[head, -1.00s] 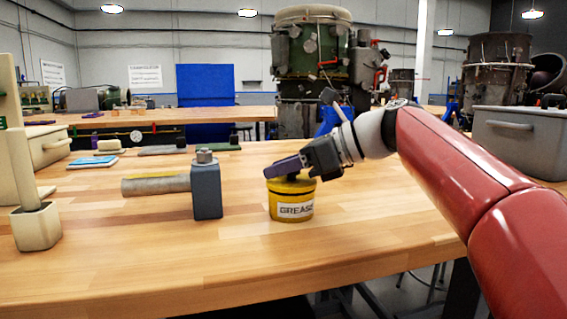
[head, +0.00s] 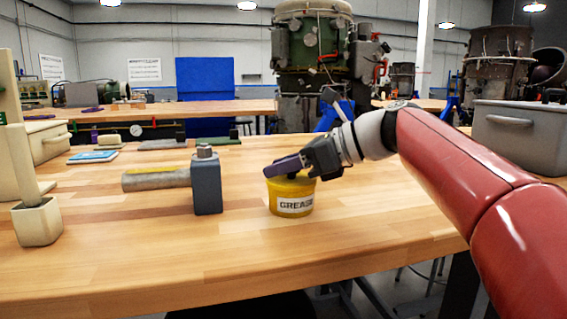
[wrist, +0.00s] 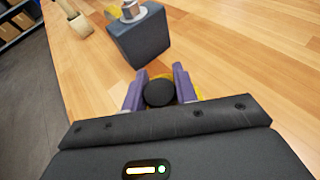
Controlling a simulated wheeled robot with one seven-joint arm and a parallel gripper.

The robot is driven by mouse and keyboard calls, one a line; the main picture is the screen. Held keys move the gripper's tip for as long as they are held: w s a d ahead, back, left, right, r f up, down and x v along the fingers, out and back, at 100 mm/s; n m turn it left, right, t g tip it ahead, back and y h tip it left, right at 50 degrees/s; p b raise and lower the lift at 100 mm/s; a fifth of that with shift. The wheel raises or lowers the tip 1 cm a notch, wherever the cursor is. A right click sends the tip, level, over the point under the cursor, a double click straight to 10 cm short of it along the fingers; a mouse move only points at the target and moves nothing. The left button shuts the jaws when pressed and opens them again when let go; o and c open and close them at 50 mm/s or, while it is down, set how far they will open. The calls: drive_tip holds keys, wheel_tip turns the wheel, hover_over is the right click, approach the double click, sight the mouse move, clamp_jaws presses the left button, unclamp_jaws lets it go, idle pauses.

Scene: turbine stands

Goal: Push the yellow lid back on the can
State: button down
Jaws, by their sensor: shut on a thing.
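The yellow can (head: 292,207) stands upright on the wooden bench in the head view, with a white GREASE label on its front. Its yellow lid (head: 275,184) sits level at the top, and no dark gap shows between lid and can. My gripper (head: 284,167) is over the lid, coming in from the right. In the wrist view, the purple fingers (wrist: 160,90) are closed on either side of the lid's round black knob (wrist: 160,93). Slivers of yellow show beside the fingers. The far side of the lid's rim is hidden.
A cream holder (head: 37,222) is at far left, and a grey toolbox (head: 520,135) at right. The bench front is clear.

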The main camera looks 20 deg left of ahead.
sight(301, 179)
drive_tip(key=shift+f, duration=0.7)
drive_tip(key=c, duration=1)
unclamp_jaws()
drive_tip(key=shift+c, duration=0.2)
drive_tip(key=shift+d, duration=0.1)
drive_tip(key=shift+o, duration=0.8)
drive_tip(key=shift+s+d+r+p, duration=0.1)
drive_tip(key=shift+d+r+p, duration=0.2)
drive_tip(key=shift+d+r, duration=0.15)
drive_tip(key=shift+p+v, duration=0.55)
drive_tip(key=shift+v, duration=0.55)
drive_tip(key=shift+p+v, duration=0.9)
drive_tip(key=shift+v, duration=0.9)
drive_tip(key=shift+r, duration=0.1)
